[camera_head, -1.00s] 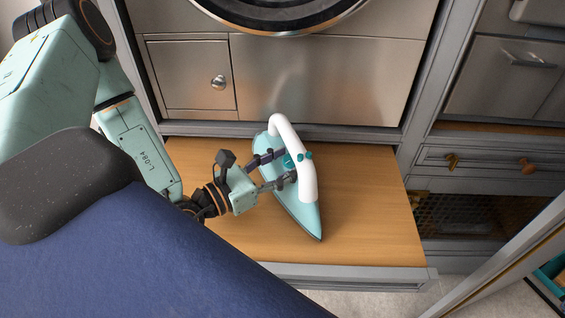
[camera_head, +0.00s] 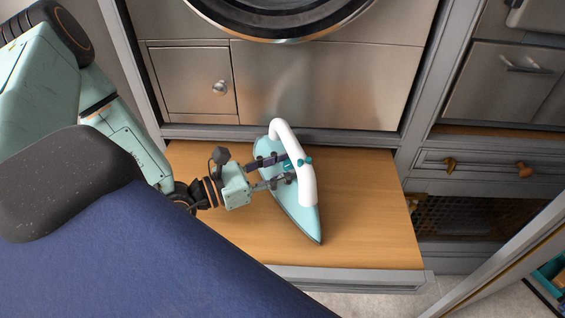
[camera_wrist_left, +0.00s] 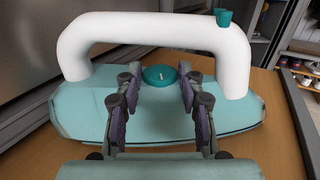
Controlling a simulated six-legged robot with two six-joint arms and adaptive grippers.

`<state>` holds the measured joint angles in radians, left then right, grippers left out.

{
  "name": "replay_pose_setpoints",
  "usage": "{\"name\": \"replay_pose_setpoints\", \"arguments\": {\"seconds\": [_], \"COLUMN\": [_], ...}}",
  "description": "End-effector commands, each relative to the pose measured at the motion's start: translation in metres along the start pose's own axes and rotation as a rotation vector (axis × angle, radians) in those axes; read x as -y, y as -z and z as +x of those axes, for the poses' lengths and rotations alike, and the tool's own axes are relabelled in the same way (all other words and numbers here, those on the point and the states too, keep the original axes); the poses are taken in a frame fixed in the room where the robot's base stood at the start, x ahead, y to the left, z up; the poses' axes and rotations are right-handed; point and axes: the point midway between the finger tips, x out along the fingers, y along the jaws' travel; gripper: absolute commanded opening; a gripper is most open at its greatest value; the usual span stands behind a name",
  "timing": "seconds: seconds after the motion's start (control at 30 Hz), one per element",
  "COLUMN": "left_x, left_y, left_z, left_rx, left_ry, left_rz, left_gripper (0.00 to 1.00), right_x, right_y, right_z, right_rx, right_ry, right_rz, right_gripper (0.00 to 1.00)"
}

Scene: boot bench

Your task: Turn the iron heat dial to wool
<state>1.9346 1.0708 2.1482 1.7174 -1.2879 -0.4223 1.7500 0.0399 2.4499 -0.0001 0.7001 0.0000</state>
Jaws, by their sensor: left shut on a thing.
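The iron (camera_head: 307,221) lies on the pull-out wooden board, pale teal with a thick white handle (camera_head: 308,185) arching over it. In the left wrist view the round teal heat dial (camera_wrist_left: 160,75) sits on the iron's body under the handle, with a small white mark on top. My left gripper (camera_head: 280,169) reaches in from the left, below the handle. The dial's setting labels cannot be read. My right gripper is in neither view.
The wooden board (camera_head: 370,220) is clear to the right of the iron. A steel front with a small knobbed door (camera_head: 190,80) stands behind it. Drawers with knobs (camera_head: 480,165) are at the right.

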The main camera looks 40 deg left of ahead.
Motion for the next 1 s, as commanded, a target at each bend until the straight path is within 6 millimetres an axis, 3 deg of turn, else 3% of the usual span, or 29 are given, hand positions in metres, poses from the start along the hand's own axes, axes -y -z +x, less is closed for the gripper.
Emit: {"name": "replay_pose_setpoints", "arguments": {"seconds": [0.27, 0.7, 1.0], "left_x": [-0.009, -0.015, -0.017], "left_y": [0.002, 0.005, 0.004], "left_z": [0.001, 0.006, 0.008], "left_rx": [-0.004, -0.004, -0.005], "left_ry": [0.252, 0.641, 0.805], "left_rz": [0.008, 0.007, 0.001], "left_gripper": [0.07, 0.07, 0.07], "right_x": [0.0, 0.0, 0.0], "right_y": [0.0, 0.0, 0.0], "right_z": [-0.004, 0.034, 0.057], "right_rx": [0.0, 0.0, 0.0], "right_ry": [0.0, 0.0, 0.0], "right_rz": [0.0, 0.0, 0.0], "right_gripper": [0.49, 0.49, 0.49]}}
